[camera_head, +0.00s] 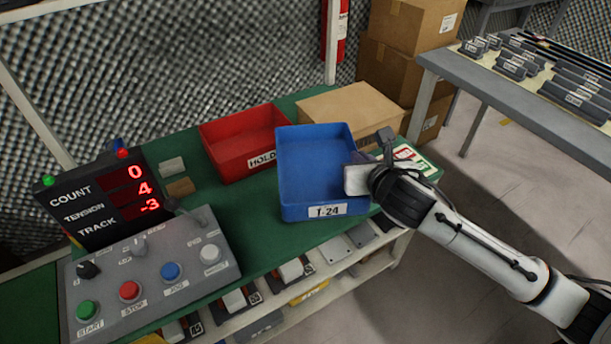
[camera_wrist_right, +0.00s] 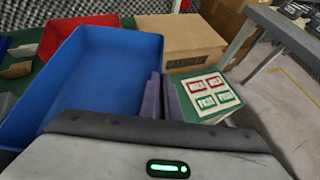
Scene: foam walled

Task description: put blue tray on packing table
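The blue tray (camera_head: 322,150), labelled T-24, is upright and looks empty. It is at the right front part of the green-topped table (camera_head: 260,245); I cannot tell whether it rests on the top or is slightly raised. My right gripper (camera_head: 372,160) is at the tray's right wall. In the right wrist view the two finger pads (camera_wrist_right: 161,97) are close together with the right wall of the tray (camera_wrist_right: 95,75) running between them, so it looks shut on that wall. My left gripper is not in view. Neither table is visibly marked as the packing table.
A red HOLD tray (camera_head: 243,140) and a cardboard box (camera_head: 350,108) stand behind the blue tray. A control panel (camera_head: 150,272) and counter display (camera_head: 105,200) stand at left. A grey table (camera_head: 455,68) with several dark parts is at right, across clear floor.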

